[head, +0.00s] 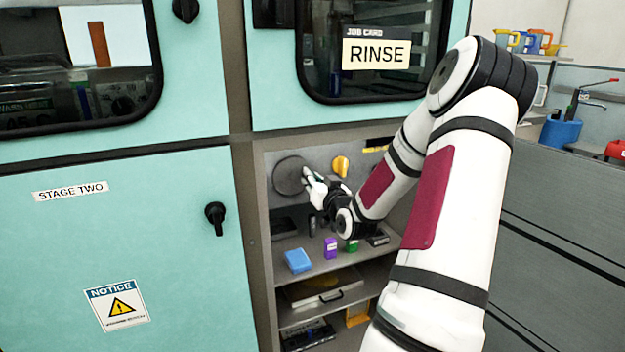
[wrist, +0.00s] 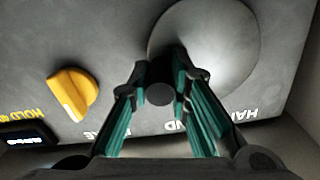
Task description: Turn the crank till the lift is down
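The crank is a grey round disc (head: 289,176) on the panel at the back of the open bay. It also shows in the wrist view (wrist: 225,45), with a dark round handle (wrist: 160,94) standing out from it. My gripper (head: 310,181) is at the right side of the disc. In the wrist view its teal-padded fingers (wrist: 164,80) stand on both sides of the handle, with a visible gap, so it looks open around the handle. I cannot make out which part is the lift or how high it is.
Blue (head: 298,260), purple (head: 330,247) and green (head: 352,245) items lie on the bay's shelf below. Bay side walls are close. A RINSE card (head: 376,54) hangs above.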

